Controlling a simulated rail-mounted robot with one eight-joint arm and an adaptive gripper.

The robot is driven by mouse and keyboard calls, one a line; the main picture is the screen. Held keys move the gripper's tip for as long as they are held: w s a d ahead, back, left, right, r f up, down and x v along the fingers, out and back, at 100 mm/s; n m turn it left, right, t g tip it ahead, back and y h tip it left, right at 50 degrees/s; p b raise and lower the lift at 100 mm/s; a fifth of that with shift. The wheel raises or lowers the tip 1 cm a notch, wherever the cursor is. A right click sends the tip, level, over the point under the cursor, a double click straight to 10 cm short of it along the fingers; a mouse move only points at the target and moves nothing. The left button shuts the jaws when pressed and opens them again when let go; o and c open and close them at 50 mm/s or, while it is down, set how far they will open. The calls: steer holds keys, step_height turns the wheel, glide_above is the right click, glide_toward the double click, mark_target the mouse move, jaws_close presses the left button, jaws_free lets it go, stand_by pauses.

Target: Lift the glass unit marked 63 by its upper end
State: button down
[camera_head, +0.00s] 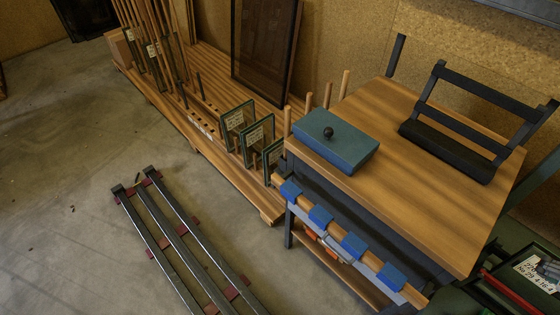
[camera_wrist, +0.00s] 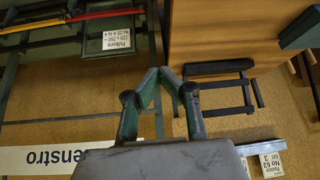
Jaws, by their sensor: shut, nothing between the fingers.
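Several small dark-framed glass units stand upright in a slatted wooden rack on the floor in the head view. A front one (camera_head: 238,119), a middle one (camera_head: 257,136) and a partly hidden one (camera_head: 272,152) stand beside the table. Their pale labels are too small to read, so I cannot tell which is marked 63. In the wrist view a white card (camera_wrist: 268,162) at the lower right appears to read "No 63"; no glass unit shows clearly there. My gripper (camera_wrist: 160,72) is shut and empty in the wrist view, its fingertips meeting. It is not in the head view.
A wooden-topped table (camera_head: 440,190) holds a blue block with a black knob (camera_head: 335,140) and a black tilted frame (camera_head: 470,115). Dark rails (camera_head: 180,235) lie on the floor. Wooden posts rise from the rack. Bare floor (camera_head: 70,220) is clear at left.

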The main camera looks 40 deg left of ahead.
steer(key=c, duration=1.5)
jaws_free()
